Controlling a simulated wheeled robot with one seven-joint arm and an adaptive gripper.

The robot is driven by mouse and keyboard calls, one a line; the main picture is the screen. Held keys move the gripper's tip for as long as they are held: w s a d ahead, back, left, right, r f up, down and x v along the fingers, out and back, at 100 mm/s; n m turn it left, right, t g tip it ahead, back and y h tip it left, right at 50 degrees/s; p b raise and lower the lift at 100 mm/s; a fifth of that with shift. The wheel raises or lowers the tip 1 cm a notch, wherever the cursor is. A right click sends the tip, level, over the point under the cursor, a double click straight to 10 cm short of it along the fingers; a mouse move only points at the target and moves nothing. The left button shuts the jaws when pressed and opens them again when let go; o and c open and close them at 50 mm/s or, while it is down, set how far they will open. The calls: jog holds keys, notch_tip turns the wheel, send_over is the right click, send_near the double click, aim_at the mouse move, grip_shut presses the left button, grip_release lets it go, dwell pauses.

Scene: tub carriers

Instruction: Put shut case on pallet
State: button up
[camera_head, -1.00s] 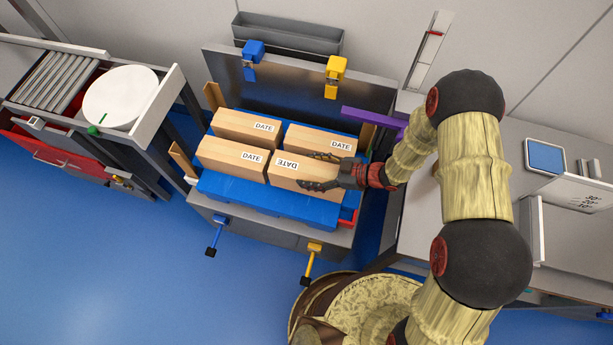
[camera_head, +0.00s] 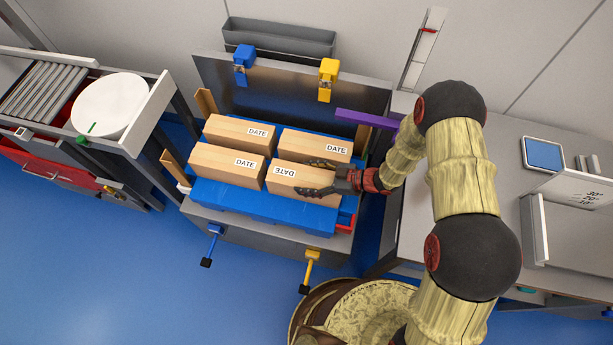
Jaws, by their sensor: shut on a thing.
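Several tan cases with white DATE labels stand in two rows on a blue pallet (camera_head: 230,193). The front right case (camera_head: 287,180) has its label upside down in the picture. My gripper (camera_head: 318,177) reaches in from the right and is shut on this front right case, with its dark fingers at the case's right part. The case appears to sit on the pallet beside the front left case (camera_head: 226,165). The back left case (camera_head: 238,134) and back right case (camera_head: 314,147) stand behind. The fingers hide part of the held case.
A metal panel with a blue clamp (camera_head: 243,57) and a yellow clamp (camera_head: 327,75) rises behind the pallet. A purple bar (camera_head: 366,117) juts out near my wrist. A roller conveyor with a white disc (camera_head: 110,104) stands left; a grey bench with a tablet (camera_head: 544,154) stands right.

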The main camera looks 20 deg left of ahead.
jog(key=o, duration=2.1)
jog(key=shift+f, duration=0.1)
jog(key=shift+r, duration=0.2)
jog(key=shift+d+r, duration=0.1)
jog(key=shift+d, duration=0.2)
jog(key=p+v, duration=0.3)
jog(key=v, duration=0.8)
jog(key=shift+d, duration=0.2)
